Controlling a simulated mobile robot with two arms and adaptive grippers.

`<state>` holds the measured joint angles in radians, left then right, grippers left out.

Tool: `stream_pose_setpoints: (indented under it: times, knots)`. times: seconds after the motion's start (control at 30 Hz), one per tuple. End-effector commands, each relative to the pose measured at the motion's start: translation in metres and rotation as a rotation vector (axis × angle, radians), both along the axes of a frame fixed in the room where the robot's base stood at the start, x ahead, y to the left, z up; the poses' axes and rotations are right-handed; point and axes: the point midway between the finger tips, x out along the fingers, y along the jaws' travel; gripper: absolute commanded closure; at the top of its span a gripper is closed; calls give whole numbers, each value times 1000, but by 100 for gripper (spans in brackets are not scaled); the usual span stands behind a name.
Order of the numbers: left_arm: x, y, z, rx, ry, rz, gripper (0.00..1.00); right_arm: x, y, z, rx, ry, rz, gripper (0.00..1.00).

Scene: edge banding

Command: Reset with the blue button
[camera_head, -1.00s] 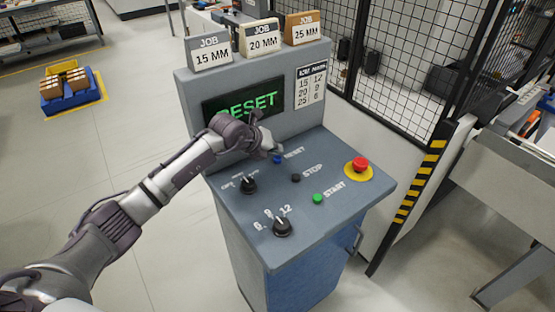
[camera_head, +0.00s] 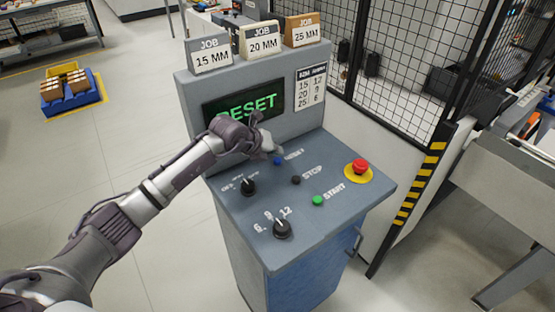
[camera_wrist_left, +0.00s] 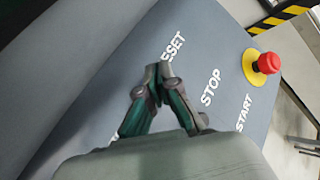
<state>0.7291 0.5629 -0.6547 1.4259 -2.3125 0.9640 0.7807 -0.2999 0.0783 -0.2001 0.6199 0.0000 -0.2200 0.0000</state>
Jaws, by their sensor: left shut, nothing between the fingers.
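The blue reset button (camera_head: 277,161) is on the upper part of the grey console's sloped panel (camera_head: 330,165), beside the RESET label. My left gripper (camera_head: 272,147) is shut and empty, with its tips just above and behind the button. In the left wrist view, the shut fingers (camera_wrist_left: 158,82) cover the start of the RESET label, and the blue button cannot be seen there. The display (camera_head: 243,104) reads RESET in green, partly hidden by my left arm. My right gripper is not in view.
A black stop button (camera_head: 296,180), a green start button (camera_head: 318,200), two black knobs (camera_head: 282,229) and a red emergency button (camera_head: 361,166) share the panel. Job cards (camera_head: 264,39) stand on top. A wire fence (camera_head: 400,60) is behind.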

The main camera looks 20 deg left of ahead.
Motion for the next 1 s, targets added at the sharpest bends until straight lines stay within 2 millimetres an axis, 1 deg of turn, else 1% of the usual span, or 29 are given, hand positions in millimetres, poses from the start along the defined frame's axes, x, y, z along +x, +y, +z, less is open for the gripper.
stream_pose_setpoints:
  times: [0.17, 0.4, 1.0]
  knots:
    - [0, 0, -1, 0, 0, 0, 100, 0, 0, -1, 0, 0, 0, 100]
    - [0, 0, -9, 0, 0, 0, 100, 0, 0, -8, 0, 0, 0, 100]
    - [0, 0, -11, 0, 0, 0, 100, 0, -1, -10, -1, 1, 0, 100]
